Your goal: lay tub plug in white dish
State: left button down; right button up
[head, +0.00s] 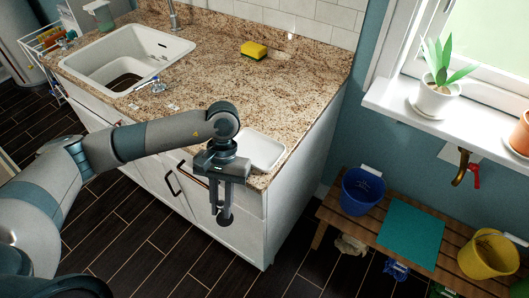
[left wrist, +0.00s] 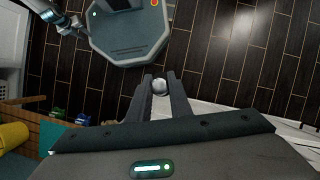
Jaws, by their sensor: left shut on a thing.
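My left gripper (head: 222,208) hangs fingers down in front of the counter's front edge, over the floor side. It is shut on the tub plug (head: 225,218), a small dark piece at the fingertips, partly hidden by the fingers. In the left wrist view the plug (left wrist: 160,86) shows as a round grey knob between the fingertips (left wrist: 160,82). The white dish (head: 264,152) is a shallow rectangle on the counter's near right corner, just behind and right of the gripper. My wrist covers its left part. My right gripper is not in view.
A white sink (head: 125,55) is set in the granite counter (head: 215,75). A yellow sponge (head: 254,50) lies towards the back. A wooden bench (head: 345,218) at right holds a blue bucket (head: 361,190) and a yellow bucket (head: 487,255). The counter between sponge and dish is clear.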

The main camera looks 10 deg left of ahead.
pick_arm(q)
jog(key=shift+a, duration=0.1)
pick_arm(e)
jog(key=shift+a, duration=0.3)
